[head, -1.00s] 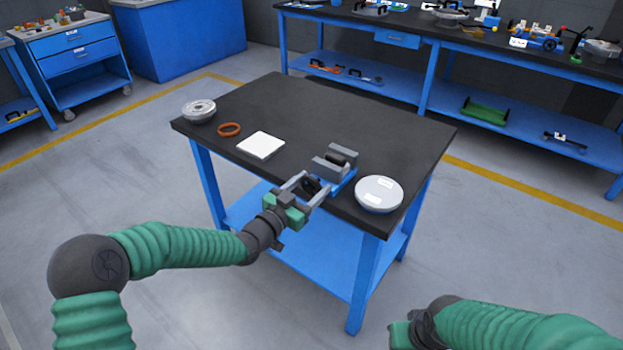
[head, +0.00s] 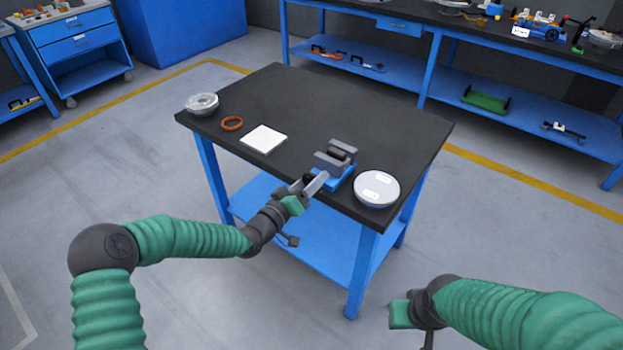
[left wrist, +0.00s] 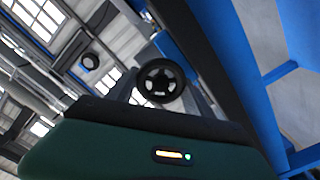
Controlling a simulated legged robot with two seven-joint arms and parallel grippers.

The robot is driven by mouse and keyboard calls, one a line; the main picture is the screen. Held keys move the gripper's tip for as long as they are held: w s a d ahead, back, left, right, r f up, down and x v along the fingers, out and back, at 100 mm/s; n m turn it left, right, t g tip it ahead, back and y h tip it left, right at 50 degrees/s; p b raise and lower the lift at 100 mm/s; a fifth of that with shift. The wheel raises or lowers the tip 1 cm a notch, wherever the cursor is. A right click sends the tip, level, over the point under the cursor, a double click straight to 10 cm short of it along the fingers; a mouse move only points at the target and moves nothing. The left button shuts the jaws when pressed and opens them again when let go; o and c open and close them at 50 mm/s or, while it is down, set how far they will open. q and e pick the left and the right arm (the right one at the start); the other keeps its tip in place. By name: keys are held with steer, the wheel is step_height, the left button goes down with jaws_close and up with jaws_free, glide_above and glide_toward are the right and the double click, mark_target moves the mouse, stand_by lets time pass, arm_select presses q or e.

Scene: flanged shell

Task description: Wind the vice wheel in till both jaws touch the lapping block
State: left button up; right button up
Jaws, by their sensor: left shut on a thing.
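The vice (head: 330,180) has a blue base and grey jaws and sits near the front edge of the black table. A dark block (head: 336,154) shows between the jaws; any gap on either side is too small to tell. My left gripper (head: 314,184) is at the front of the vice, shut on the wheel. The black spoked wheel (left wrist: 161,82) shows in the left wrist view, past the green gripper body; in the head view the fingers mostly hide it. My right gripper (head: 402,311) is at lower right, away from the table, its fingers not clearly visible.
The back of the table (head: 300,95) is clear.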

arm_select(q)
steer(key=shift+f, duration=0.25)
stand_by(0.3)
steer(key=o, duration=1.1)
steer(key=shift+o, duration=1.3)
steer(key=shift+a+r, duration=0.1)
steer(key=shift+r, duration=0.1)
steer(key=p+v, duration=0.2)
steer(key=v, duration=1.5)
steer(key=shift+w, duration=0.1)
